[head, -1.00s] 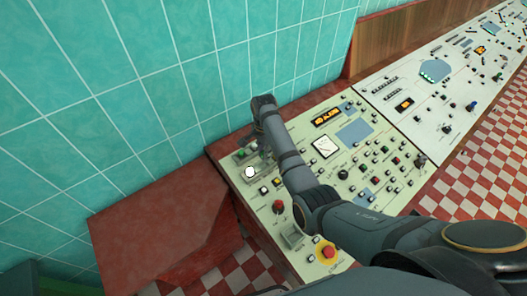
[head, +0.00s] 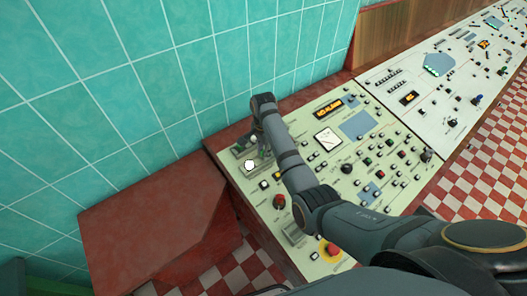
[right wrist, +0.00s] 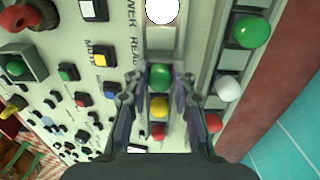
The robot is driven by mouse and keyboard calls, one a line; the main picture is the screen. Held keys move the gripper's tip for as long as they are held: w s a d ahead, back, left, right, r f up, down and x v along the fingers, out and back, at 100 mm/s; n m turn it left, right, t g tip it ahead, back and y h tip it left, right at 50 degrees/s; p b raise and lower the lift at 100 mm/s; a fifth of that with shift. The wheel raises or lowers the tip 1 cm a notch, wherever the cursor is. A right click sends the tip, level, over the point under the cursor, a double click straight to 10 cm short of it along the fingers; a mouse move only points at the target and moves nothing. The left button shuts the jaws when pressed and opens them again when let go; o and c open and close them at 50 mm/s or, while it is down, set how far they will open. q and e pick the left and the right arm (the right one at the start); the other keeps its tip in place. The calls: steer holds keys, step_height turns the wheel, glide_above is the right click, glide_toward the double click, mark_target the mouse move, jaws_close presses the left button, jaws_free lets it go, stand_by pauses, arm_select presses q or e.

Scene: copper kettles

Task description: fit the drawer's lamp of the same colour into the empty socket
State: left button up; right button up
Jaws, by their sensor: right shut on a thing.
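My right gripper (right wrist: 158,80) is shut on a green lamp (right wrist: 158,77), which shows between its fingertips in the right wrist view. It is over a column on the panel with a lit white lamp (right wrist: 162,10), a yellow lamp (right wrist: 158,107) and a red lamp (right wrist: 158,130). Whether the green lamp touches the panel cannot be told. Beside the column, a narrow drawer (right wrist: 236,60) holds a green lamp (right wrist: 250,30), a white lamp (right wrist: 228,88) and a red lamp (right wrist: 212,123). In the head view my right arm hides most of this area. My left gripper is not in view.
The pale green control panel (head: 300,160) carries many buttons, a red knob (head: 279,202) and a red emergency button (head: 330,250). A teal tiled wall (head: 110,90) rises close behind the drawer. A red bench-like block (head: 150,220) stands at the left.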

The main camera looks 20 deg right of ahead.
arm_select(q)
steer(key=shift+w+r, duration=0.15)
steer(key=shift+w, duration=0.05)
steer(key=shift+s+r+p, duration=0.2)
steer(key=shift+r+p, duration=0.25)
steer(key=shift+p, duration=0.1)
stand_by(0.4)
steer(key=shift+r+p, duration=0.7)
stand_by(1.9)
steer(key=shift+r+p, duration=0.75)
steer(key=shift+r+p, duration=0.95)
stand_by(1.2)
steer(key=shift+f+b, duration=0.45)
stand_by(0.7)
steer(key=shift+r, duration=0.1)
